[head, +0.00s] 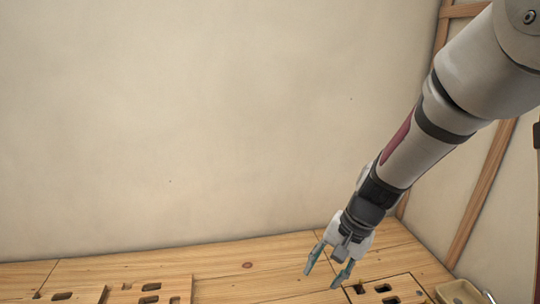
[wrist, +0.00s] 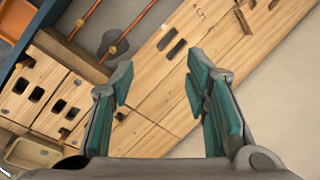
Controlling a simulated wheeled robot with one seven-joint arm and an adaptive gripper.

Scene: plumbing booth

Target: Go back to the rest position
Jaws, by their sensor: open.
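My gripper (head: 327,276) hangs from my arm at the lower right of the head view, with its teal-padded fingers pointing down over the wooden work surface (head: 245,262). In the wrist view my gripper (wrist: 163,92) is open, with nothing between its two fingers. The slotted wooden boards and the pale wall lie beyond the fingertips. I cannot tell exactly how high the fingertips are above the wood.
A slotted wooden block (head: 385,290) lies just right of my gripper. A beige tray (head: 462,292) is at the lower right corner. Copper-coloured pipes (wrist: 119,45) and an orange bin (wrist: 15,18) show in the wrist view. The plain wall (head: 190,120) behind is bare.

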